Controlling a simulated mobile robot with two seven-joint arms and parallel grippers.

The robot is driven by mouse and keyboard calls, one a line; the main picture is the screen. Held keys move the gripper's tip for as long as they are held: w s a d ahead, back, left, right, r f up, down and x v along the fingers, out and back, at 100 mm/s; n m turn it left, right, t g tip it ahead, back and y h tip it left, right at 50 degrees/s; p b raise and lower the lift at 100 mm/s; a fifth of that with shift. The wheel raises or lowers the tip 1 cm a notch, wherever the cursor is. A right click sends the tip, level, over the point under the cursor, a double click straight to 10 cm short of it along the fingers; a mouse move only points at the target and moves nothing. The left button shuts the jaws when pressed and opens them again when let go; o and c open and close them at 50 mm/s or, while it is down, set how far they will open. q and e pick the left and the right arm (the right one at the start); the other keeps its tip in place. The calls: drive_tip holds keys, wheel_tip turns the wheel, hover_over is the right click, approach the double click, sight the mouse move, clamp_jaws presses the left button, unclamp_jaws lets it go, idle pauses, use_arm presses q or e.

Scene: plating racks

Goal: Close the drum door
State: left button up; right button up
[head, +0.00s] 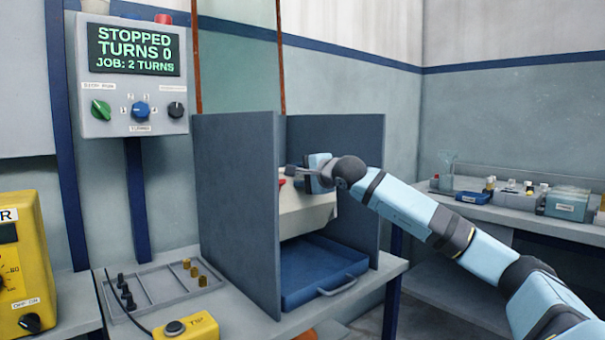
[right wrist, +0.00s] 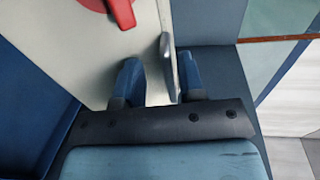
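The cream drum (head: 308,216) sits between dark blue-grey side panels above a blue tray. A red handle (head: 282,182) shows on it, partly hidden by my right gripper (head: 297,177); the handle is also at the top of the right wrist view (right wrist: 120,12). In that view my right gripper's fingers (right wrist: 160,80) are spread apart in front of the cream surface. A thin pale upright edge (right wrist: 167,60), perhaps the drum door, stands between them, nearer the right finger. I cannot tell if it touches. My left gripper is not in view.
The blue tray (head: 320,268) lies beneath the drum. A control box (head: 130,75) reads STOPPED, TURNS 0, JOB: 2 TURNS. A grey peg tray (head: 165,292) and yellow boxes (head: 188,328) stand at left. A side bench (head: 560,226) with small containers is at right.

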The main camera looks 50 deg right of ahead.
drive_tip(key=shift+s+r, duration=0.2)
drive_tip(key=shift+r, duration=0.1)
drive_tip(key=shift+s, duration=0.3)
use_arm(q)
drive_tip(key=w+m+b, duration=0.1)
drive_tip(key=b, duration=0.1)
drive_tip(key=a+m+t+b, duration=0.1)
drive_tip(key=b, duration=0.1)
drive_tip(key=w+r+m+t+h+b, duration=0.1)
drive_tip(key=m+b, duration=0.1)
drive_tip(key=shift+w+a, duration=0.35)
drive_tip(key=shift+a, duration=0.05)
use_arm(e)
drive_tip(key=s+a+r, duration=0.1)
drive_tip(key=s+r, duration=0.1)
drive_tip(key=s, duration=1.1)
drive_tip(key=shift+a, duration=0.25)
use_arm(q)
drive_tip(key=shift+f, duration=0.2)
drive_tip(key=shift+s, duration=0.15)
use_arm(e)
drive_tip(key=shift+f, duration=0.1)
